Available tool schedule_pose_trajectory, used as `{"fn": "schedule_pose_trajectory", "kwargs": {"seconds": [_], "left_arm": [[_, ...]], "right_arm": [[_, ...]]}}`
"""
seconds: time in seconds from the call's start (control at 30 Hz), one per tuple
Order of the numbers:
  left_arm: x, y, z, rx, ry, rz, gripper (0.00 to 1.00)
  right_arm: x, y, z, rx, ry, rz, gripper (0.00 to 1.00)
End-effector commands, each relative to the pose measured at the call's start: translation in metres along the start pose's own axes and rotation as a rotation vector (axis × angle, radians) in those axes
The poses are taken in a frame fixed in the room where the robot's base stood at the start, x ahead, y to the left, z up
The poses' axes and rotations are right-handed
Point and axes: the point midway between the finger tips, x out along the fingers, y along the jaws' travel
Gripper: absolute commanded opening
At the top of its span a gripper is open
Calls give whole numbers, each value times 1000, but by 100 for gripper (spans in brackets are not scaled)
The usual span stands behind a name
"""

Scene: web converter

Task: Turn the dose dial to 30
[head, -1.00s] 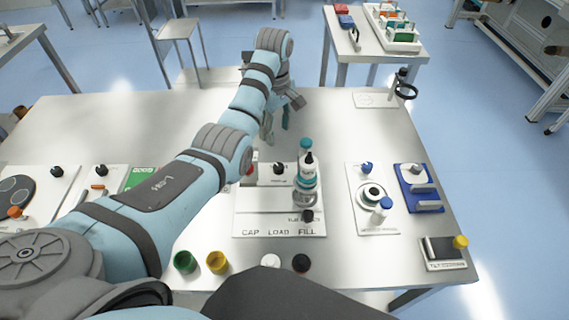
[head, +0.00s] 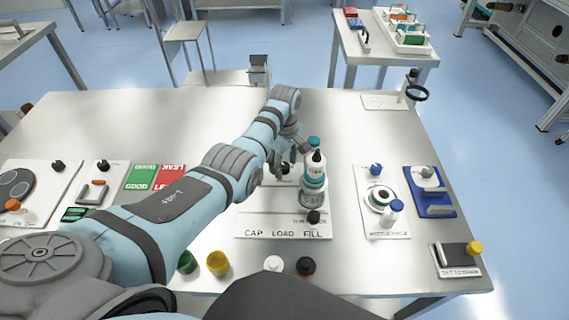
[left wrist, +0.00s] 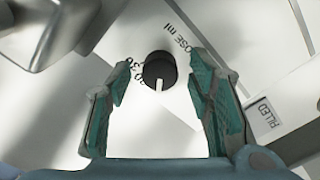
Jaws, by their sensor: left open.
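The black dose dial (left wrist: 159,70) sits on a white panel marked DOSE ml, with a white pointer line toward the bottom of the left wrist view. Printed numbers, one reading 30, lie to its left; others are partly hidden by a finger. My left gripper (left wrist: 158,78) is open, with its teal-padded fingers on either side of the dial, apart from it as far as I can see. In the head view my left gripper (head: 284,158) is at the back of the CAP LOAD FILL station (head: 255,225), largely covering the dial. My right gripper is not in view.
A bottle with a teal band (head: 315,175) stands close right of my left gripper. A white panel (head: 375,225) and a blue fixture (head: 440,208) stand farther right.

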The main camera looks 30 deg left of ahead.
Motion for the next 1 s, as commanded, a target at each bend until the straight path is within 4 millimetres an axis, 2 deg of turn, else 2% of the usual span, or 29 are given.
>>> {"fn": "schedule_pose_trajectory", "kwargs": {"seconds": [0.03,0.3,0.67,1.0], "left_arm": [[0,0,0,0,0,0,44],[0,0,0,-1,0,-1,1],[-1,-1,0,42,-1,-2,0],[-3,0,0,256,-1,-2,0]], "right_arm": [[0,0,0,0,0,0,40],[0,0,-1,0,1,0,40],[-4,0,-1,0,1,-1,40],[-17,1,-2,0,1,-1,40]]}}
